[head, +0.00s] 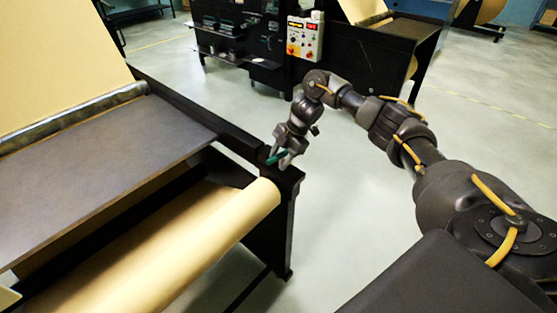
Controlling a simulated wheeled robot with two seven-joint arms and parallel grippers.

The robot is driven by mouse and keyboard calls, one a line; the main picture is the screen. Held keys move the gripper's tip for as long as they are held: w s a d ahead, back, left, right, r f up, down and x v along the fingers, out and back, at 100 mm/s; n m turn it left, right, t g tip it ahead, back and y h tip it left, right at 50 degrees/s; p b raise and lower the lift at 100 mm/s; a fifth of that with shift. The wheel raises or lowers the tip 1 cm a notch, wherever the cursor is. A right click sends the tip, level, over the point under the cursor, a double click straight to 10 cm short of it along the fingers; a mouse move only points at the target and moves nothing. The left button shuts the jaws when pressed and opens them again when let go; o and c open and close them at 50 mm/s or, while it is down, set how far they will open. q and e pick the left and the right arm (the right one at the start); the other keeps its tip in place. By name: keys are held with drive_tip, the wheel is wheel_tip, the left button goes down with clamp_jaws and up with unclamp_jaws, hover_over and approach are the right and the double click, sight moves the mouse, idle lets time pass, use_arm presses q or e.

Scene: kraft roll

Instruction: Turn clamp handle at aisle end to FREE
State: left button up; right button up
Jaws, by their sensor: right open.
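A small green clamp handle (273,158) shows at the end of the dark machine frame, just above the end of the kraft roll (180,248). My right gripper (282,157) points down at the handle, with its open fingers on or around it. I cannot tell whether the fingers touch it. The gripper hides part of the handle, and no FREE marking can be read. My left gripper is not in view.
A dark table plate (110,140) lies left of the handle, with a metal roller (70,120) behind it. A control box (304,36) with buttons stands on a dark machine at the back. The pale floor (350,210) right of the frame is clear.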

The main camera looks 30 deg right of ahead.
drive_tip(key=v, duration=1)
drive_tip(key=shift+a+f, duration=0.1)
drive_tip(key=shift+a, duration=0.05)
